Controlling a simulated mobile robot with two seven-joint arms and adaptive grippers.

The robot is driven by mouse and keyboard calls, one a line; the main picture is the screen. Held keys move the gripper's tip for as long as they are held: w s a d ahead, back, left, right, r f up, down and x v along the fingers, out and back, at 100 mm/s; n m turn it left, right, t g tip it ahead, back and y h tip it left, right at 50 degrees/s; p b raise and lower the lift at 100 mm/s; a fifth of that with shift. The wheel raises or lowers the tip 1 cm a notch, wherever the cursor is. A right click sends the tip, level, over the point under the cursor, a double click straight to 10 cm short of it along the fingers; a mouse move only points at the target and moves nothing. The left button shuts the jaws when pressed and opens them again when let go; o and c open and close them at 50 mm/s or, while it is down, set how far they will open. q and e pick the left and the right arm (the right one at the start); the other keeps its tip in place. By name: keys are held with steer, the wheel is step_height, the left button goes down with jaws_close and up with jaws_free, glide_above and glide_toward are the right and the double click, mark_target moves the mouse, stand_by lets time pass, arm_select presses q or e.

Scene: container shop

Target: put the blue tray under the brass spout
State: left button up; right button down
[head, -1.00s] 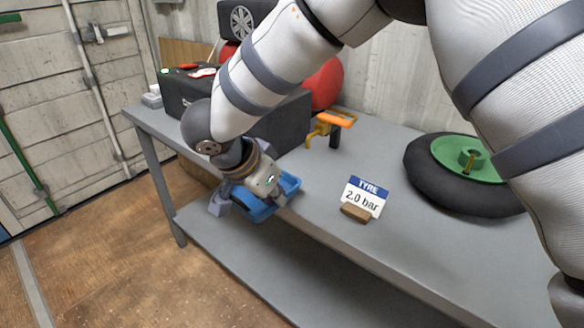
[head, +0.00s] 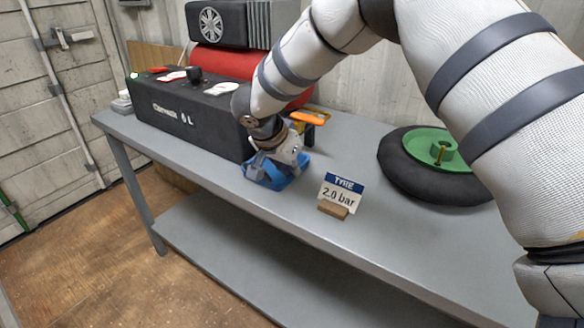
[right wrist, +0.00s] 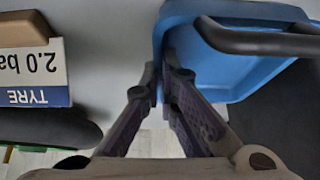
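The blue tray (head: 268,184) is at the right end of the long black box, close to the table's front edge. My right gripper (head: 277,160) is over it. In the right wrist view the fingers (right wrist: 163,80) are closed around the side wall of the tray (right wrist: 190,65). A dark curved bar (right wrist: 262,42) reaches in from the right over part of the tray. I cannot tell whether it is the brass spout; in the head view my gripper and wrist cover that spot. My left gripper is not in view.
The grey table (head: 400,240) carries the black box (head: 190,115), an orange-handled tool (head: 309,118) behind my gripper, a "TYRE 2.0 bar" sign (head: 341,190) and a tyre with a green hub (head: 400,180). Bare tabletop lies around the sign.

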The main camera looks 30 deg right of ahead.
steer(key=c, duration=1.8)
jaws_free()
steer(key=shift+f, duration=0.15)
